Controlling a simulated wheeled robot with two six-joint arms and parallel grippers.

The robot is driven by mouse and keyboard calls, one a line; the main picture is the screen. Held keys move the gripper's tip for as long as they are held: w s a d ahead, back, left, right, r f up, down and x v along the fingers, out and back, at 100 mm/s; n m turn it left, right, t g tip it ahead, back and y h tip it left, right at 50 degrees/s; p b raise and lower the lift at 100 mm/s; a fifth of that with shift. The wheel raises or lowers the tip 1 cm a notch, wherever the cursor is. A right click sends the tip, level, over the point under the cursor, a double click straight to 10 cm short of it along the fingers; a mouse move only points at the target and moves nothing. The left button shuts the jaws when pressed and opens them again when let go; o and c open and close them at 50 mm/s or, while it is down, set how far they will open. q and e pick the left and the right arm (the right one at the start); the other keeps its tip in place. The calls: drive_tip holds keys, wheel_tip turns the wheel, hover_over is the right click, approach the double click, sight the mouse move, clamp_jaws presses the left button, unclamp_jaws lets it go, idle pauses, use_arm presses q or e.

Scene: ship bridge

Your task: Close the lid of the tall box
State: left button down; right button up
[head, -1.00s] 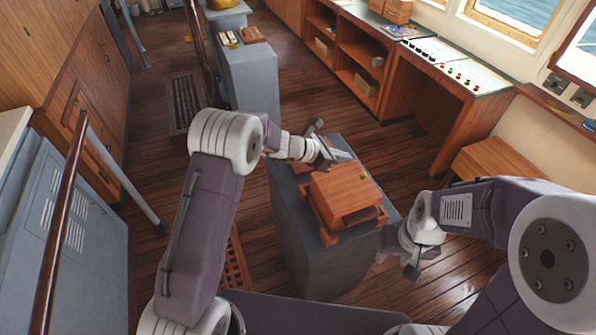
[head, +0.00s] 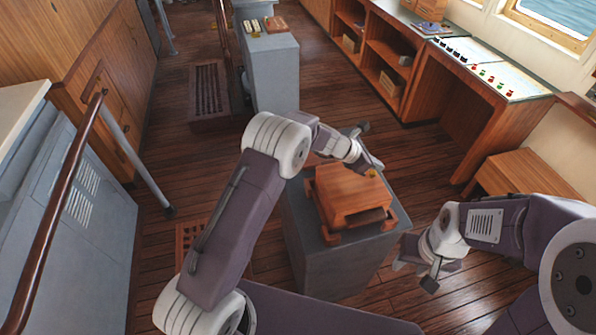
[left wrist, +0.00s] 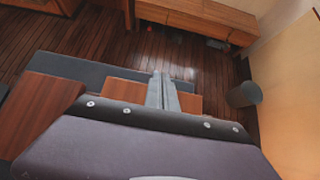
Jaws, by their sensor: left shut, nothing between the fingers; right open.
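A reddish wooden box (head: 345,200) stands on a grey pedestal (head: 345,265) in the head view. Its top is a flat panel with a small yellow knob at the far right corner, and a dark gap shows low on its near side. I cannot tell whether its lid is fully down. My left gripper (head: 372,163) is shut and empty at the box's far right edge, by the knob; contact is unclear. In the left wrist view its fingers (left wrist: 162,92) are together, with wood on both sides. My right gripper (head: 414,272) is open, right of the pedestal and apart from the box.
A wooden bench (head: 525,172) and a control console (head: 490,75) stand to the right. Another grey pedestal (head: 272,80) stands farther back. A handrail (head: 62,205) runs along the left. The left wrist view shows a grey bin (left wrist: 244,95).

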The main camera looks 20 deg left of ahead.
use_arm(q)
drive_tip(key=shift+w+d+f, duration=0.1)
drive_tip(key=shift+d+f, duration=0.05)
drive_tip(key=shift+f, duration=0.35)
use_arm(e)
drive_tip(key=shift+d+f, duration=0.1)
drive_tip(key=shift+f, duration=0.35)
use_arm(q)
drive_tip(key=shift+b, duration=0.3)
